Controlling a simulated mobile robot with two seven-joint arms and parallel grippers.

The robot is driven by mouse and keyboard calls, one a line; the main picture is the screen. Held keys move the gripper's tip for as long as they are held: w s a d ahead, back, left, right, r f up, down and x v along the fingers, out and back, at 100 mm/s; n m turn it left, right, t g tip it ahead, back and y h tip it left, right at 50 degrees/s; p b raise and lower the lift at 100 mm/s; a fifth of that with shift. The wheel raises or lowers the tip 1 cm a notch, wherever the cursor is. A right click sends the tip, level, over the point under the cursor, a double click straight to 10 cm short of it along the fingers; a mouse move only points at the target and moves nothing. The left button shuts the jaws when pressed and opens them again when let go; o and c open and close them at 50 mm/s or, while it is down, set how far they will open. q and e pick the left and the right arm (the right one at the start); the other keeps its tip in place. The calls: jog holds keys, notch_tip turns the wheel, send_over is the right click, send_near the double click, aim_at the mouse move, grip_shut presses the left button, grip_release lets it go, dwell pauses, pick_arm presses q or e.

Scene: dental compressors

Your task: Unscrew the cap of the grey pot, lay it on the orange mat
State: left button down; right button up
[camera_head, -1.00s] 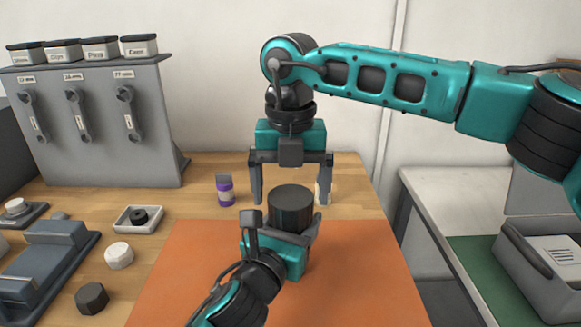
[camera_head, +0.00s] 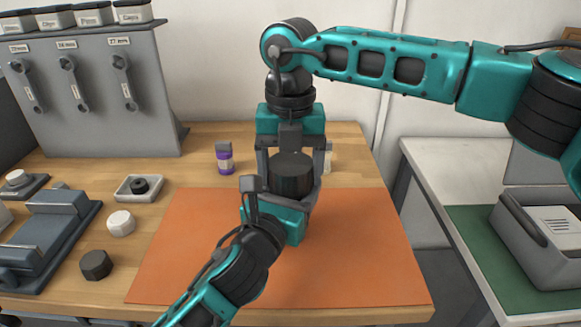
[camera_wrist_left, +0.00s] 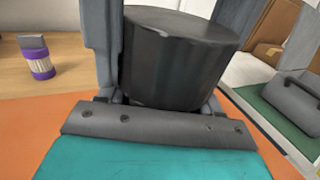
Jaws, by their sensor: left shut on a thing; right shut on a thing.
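The grey pot (camera_wrist_left: 165,75) shows as a dark, upright cylinder above the orange mat (camera_head: 190,245). Its dark, flat-topped cap (camera_head: 291,165) is at the top. I cannot make out a seam between cap and pot. My left gripper (camera_head: 284,192) comes from the front and is shut around the pot's lower part, which its jaws largely hide. The left wrist view shows the pot between its fingers. My right gripper (camera_head: 291,175) reaches down from above and behind, its fingers shut on the cap's sides.
A purple-banded bottle (camera_head: 224,158) stands behind the mat. Left of the mat are a small tray (camera_head: 139,188) with a black ring, a white cap (camera_head: 121,223), a dark nut-like piece (camera_head: 96,264) and a grey fixture (camera_head: 50,230). The mat's front and right are clear.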

jog(key=shift+c, duration=0.8)
jog(key=o, duration=1)
jog(key=shift+r, duration=2.3)
pick_arm(q)
jog(key=shift+c, duration=0.6)
grip_release()
